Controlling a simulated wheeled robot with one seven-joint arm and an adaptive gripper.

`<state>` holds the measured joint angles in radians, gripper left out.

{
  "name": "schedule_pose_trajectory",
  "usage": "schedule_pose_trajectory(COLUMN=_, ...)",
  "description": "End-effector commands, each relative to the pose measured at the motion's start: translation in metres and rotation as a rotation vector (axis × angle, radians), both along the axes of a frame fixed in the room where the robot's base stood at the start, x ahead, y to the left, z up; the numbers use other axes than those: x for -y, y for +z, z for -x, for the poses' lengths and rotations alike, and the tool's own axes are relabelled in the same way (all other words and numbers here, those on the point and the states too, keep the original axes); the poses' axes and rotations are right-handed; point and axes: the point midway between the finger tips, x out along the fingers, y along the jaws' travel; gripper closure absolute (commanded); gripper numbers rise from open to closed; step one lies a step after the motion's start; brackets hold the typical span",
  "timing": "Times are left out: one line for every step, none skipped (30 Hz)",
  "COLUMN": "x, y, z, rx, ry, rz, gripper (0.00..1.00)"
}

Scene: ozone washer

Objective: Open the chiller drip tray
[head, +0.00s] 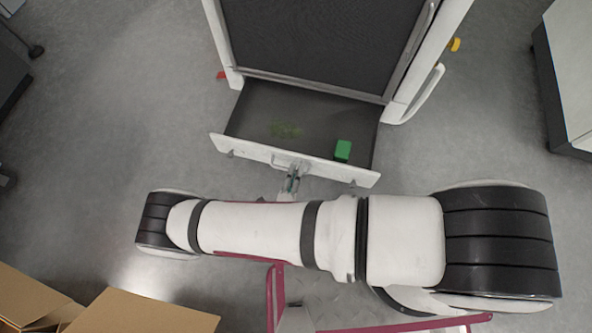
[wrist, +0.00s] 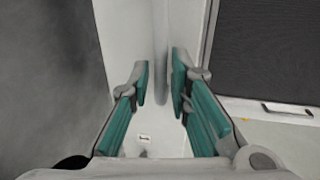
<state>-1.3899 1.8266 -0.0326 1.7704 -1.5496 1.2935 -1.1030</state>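The chiller drip tray (head: 225,143) is a wide, shallow drawer at the foot of the white machine. It is pulled out, with its dark inside exposed. A small looped handle (head: 281,160) sits at the middle of its white front. My gripper (head: 292,178) is at that handle, just in front of the tray. In the wrist view, the teal-padded fingers of my gripper (wrist: 160,78) are closed in, one on each side of a narrow pale bar (wrist: 160,35), which looks like the handle. The exact contact is hard to see. A green block (head: 342,150) and a greenish patch (head: 287,129) are inside the tray.
The machine's dark mesh panel (head: 315,35) rises behind the tray. A curved white handle (head: 425,97) is at its right side. A grey-white cabinet (head: 572,70) stands at the far right. Cardboard boxes (head: 140,313) lie at the lower left. Floor is clear beside the tray.

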Motion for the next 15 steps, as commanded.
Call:
schedule_pose_trajectory(x=-0.004, y=0.002, z=0.008, rx=-0.001, ry=0.004, rz=0.000, gripper=0.82)
schedule_pose_trajectory(x=-0.005, y=0.003, z=0.013, rx=-0.002, ry=0.004, rz=0.000, gripper=0.82)
schedule_pose_trajectory(x=-0.008, y=0.004, z=0.021, rx=-0.003, ry=0.003, rz=-0.001, gripper=0.82)
schedule_pose_trajectory(x=-0.010, y=0.006, z=0.027, rx=-0.003, ry=0.005, rz=-0.001, gripper=0.82)
schedule_pose_trajectory(x=-0.012, y=0.007, z=0.033, rx=-0.003, ry=0.005, rz=-0.002, gripper=0.82)
schedule_pose_trajectory(x=-0.015, y=0.009, z=0.041, rx=-0.003, ry=0.004, rz=-0.002, gripper=0.82)
schedule_pose_trajectory(x=-0.017, y=0.010, z=0.047, rx=-0.002, ry=0.005, rz=-0.002, gripper=0.82)
schedule_pose_trajectory(x=-0.018, y=0.011, z=0.052, rx=-0.002, ry=0.004, rz=-0.001, gripper=0.82)
schedule_pose_trajectory(x=-0.021, y=0.013, z=0.060, rx=-0.003, ry=0.004, rz=-0.002, gripper=0.82)
schedule_pose_trajectory(x=-0.023, y=0.014, z=0.065, rx=-0.003, ry=0.005, rz=-0.002, gripper=0.82)
schedule_pose_trajectory(x=-0.024, y=0.015, z=0.069, rx=-0.001, ry=0.004, rz=-0.002, gripper=0.82)
schedule_pose_trajectory(x=-0.026, y=0.016, z=0.075, rx=-0.002, ry=0.004, rz=-0.003, gripper=0.82)
schedule_pose_trajectory(x=-0.027, y=0.017, z=0.079, rx=-0.002, ry=0.004, rz=-0.003, gripper=0.82)
schedule_pose_trajectory(x=-0.028, y=0.018, z=0.083, rx=-0.002, ry=0.004, rz=-0.003, gripper=0.82)
schedule_pose_trajectory(x=-0.030, y=0.019, z=0.087, rx=-0.001, ry=0.003, rz=-0.002, gripper=0.82)
